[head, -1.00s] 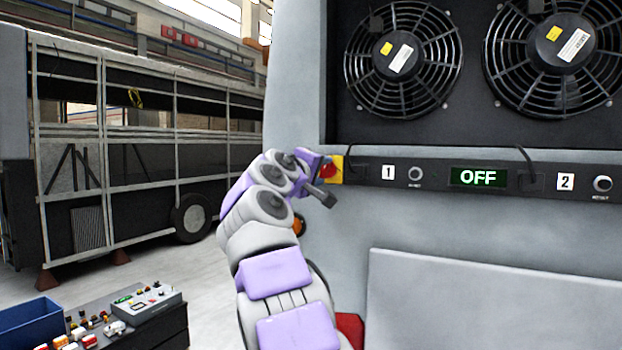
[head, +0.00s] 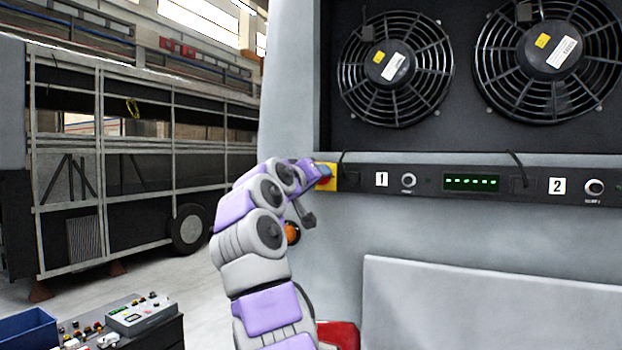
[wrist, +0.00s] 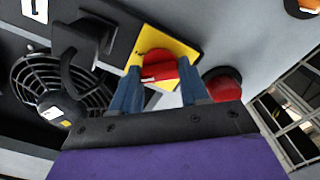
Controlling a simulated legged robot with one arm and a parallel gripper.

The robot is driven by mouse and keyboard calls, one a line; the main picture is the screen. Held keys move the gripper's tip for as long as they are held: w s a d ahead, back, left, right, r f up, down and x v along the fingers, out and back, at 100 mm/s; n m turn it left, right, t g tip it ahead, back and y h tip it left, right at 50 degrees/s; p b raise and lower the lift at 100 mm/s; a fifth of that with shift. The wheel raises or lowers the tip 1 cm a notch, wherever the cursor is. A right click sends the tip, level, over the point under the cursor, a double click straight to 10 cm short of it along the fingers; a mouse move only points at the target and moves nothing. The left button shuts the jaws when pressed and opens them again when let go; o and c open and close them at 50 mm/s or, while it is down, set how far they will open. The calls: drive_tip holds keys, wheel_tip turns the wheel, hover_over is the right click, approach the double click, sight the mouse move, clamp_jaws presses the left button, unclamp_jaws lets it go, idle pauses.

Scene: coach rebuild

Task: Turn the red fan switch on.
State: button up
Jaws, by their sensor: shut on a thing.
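The red fan switch (wrist: 159,66) is a red knob on a square yellow plate (wrist: 182,46), seen in the wrist view. My gripper (wrist: 162,82) has its two blue fingers on either side of the knob and is shut on it. In the head view my gripper (head: 322,176) is at the left end of the dark control strip, against the yellow plate (head: 331,170), and hides most of the knob. The display (head: 471,183) on the strip shows a row of green marks.
Two caged fans (head: 396,68) sit above the dark strip (head: 430,183), which also carries round knobs (head: 408,180). An orange round part (head: 292,233) is below my wrist. A control box (head: 140,312) stands at the lower left. A bus frame (head: 140,165) is behind.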

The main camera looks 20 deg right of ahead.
drive_tip(key=shift+w+f+m+p, duration=0.1)
drive_tip(key=shift+m+p, duration=0.45)
drive_tip(key=shift+m, duration=1.3)
drive_tip(key=shift+w+f+m+p, duration=0.1)
drive_tip(key=shift+m+p, duration=0.4)
drive_tip(key=shift+m, duration=1.35)
drive_tip(key=shift+s+m, duration=0.1)
drive_tip(key=shift+m, duration=0.2)
drive_tip(key=o, duration=0.7)
drive_tip(key=shift+c, duration=0.2)
drive_tip(key=shift+o, duration=0.8)
drive_tip(key=shift+w+d, duration=0.1)
drive_tip(key=shift+w, duration=0.15)
drive_tip(key=shift+o, duration=1.2)
drive_tip(key=shift+s+d, duration=0.1)
drive_tip(key=shift+s, duration=0.1)
drive_tip(key=b+v, duration=0.5)
drive_tip(key=v, duration=1.2)
drive_tip(key=shift+a+b, duration=0.25)
drive_tip(key=shift+b, duration=0.05)
